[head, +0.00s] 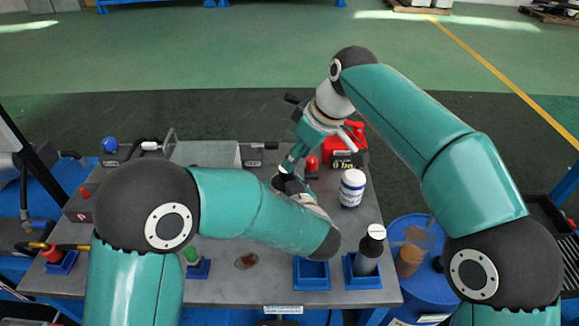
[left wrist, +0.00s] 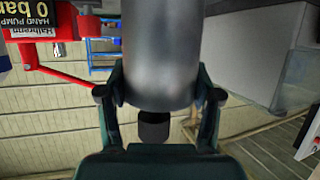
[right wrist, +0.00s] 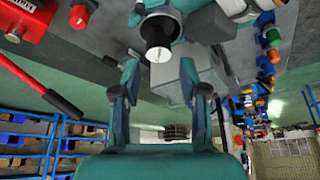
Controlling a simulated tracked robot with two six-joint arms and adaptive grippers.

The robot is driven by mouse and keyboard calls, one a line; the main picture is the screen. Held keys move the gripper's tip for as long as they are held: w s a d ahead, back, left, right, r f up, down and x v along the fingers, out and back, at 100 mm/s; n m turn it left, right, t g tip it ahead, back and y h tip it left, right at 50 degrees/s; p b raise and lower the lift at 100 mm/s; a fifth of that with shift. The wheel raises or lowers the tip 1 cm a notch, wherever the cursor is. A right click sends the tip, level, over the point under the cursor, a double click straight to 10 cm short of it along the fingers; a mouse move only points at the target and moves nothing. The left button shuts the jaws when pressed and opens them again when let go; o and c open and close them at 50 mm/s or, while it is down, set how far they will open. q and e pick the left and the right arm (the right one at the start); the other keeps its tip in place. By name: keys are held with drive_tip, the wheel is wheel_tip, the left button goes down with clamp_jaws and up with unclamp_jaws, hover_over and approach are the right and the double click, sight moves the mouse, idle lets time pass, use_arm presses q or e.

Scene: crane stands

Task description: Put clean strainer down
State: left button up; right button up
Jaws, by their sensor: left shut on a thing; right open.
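My left gripper (left wrist: 158,88) is shut on a grey cylinder with a black end (left wrist: 158,50), which I take to be the strainer. In the head view my left gripper (head: 287,184) is over the middle of the bench, partly hidden by my forearm. My right gripper (right wrist: 158,78) is open and empty. In the right wrist view the black end with a pale tip (right wrist: 158,45) shows just beyond its fingers, apart from them. An empty-looking blue holder (head: 311,274) stands at the bench's front. Beside it, a dark grey cylinder with a white top (head: 370,250) stands upright in another blue holder (head: 362,281).
A white jar (head: 352,188) and a red hand pump (head: 344,152) stand on the bench's right side. A green-topped piece (head: 192,254) sits in a holder at front left. A blue barrel (head: 418,275) is right of the bench. Bare bench (head: 225,275) lies at the front.

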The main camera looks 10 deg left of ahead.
drive_tip(key=v, duration=0.4)
use_arm(q)
drive_tip(key=o, duration=1.4)
drive_tip(key=shift+o, duration=0.2)
